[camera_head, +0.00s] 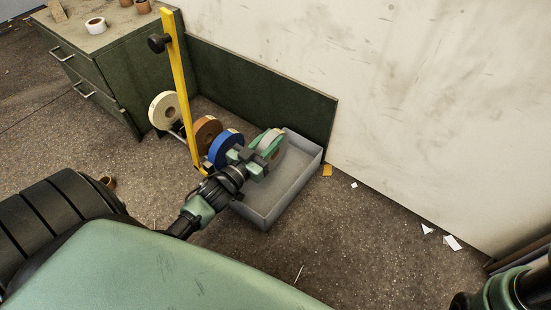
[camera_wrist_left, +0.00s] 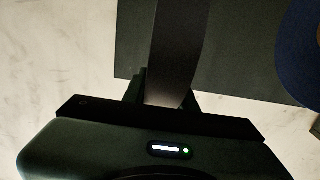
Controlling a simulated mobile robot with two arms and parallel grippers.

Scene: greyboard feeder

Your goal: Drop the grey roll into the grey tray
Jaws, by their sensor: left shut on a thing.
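The grey roll (camera_head: 273,140) is pale grey and is held in my left gripper (camera_head: 262,157), which is shut on it. In the left wrist view the roll shows edge-on as a dark grey band (camera_wrist_left: 174,50) between the fingers (camera_wrist_left: 163,92). The open grey tray (camera_head: 292,196) lies on the floor beneath and right of the gripper. The roll appears over the tray's far left part, above its floor. The gripper and wrist hide part of the roll and the tray's left side. My right gripper is not in view.
A blue roll (camera_head: 224,149), a brown roll (camera_head: 205,131) and a cream roll (camera_head: 163,109) stand in a row by a yellow post (camera_head: 179,75), left of the gripper. A green cabinet (camera_head: 101,75) and low green panel (camera_head: 262,88) are behind. Floor right of the tray has paper scraps.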

